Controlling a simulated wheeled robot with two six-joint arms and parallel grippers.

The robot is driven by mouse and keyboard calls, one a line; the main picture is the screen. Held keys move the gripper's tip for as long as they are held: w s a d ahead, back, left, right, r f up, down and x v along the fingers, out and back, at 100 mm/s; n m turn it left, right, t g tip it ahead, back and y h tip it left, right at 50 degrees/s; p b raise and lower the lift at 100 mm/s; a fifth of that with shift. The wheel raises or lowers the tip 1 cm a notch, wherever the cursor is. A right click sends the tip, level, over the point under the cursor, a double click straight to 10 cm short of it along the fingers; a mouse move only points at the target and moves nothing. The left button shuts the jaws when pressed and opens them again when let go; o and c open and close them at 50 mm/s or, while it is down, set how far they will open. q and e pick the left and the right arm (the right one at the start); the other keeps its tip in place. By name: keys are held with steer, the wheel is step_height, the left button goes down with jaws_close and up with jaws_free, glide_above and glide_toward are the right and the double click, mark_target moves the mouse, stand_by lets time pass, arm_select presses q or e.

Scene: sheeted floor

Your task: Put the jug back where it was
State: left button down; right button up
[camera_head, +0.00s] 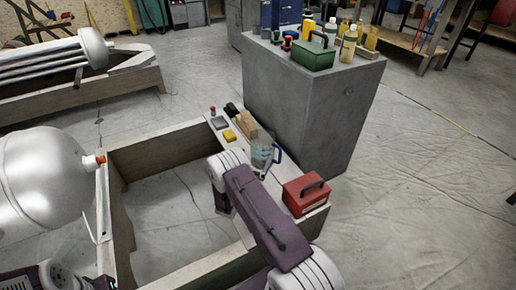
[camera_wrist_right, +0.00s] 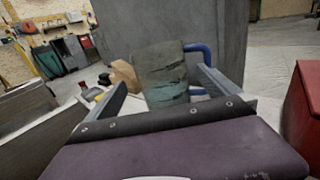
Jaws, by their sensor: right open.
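The jug is a clear, bluish vessel with a blue handle (camera_head: 262,154). It stands upright on the wide wooden beam between a wood block and a red toolbox. In the right wrist view the jug (camera_wrist_right: 166,84) is straight ahead, with its blue handle on the right. My right gripper (camera_wrist_right: 163,78) is open, with one finger on each side of the jug's body; I cannot tell whether they touch it. In the head view my right arm hides the gripper's fingers and part of the beam.
The red toolbox (camera_head: 306,193) stands close right of the jug. A wood block (camera_head: 246,124), yellow item (camera_head: 229,135) and small tools lie behind-left. A grey cabinet (camera_head: 308,108) behind carries a green toolbox (camera_head: 312,54) and bottles. A white tank (camera_head: 40,180) is left.

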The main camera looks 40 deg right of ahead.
steer(key=s+d+r+m+g+y, duration=0.1)
steer(key=s+r+m+g+y, duration=0.15)
steer(key=s+m+g, duration=1)
steer(key=s+a+m+y, duration=0.55)
steer(key=s+a, duration=0.45)
steer(key=s, duration=0.2)
steer(key=a+r+m+t+y, duration=0.35)
steer(key=a+m+y, duration=0.35)
steer(key=a, duration=0.6)
step_height(320, 180, up, 46)
steer(key=p, duration=4.6)
steer(key=shift+s+f, duration=0.25)
steer(key=shift+s, duration=0.15)
steer(key=shift+a, duration=0.1)
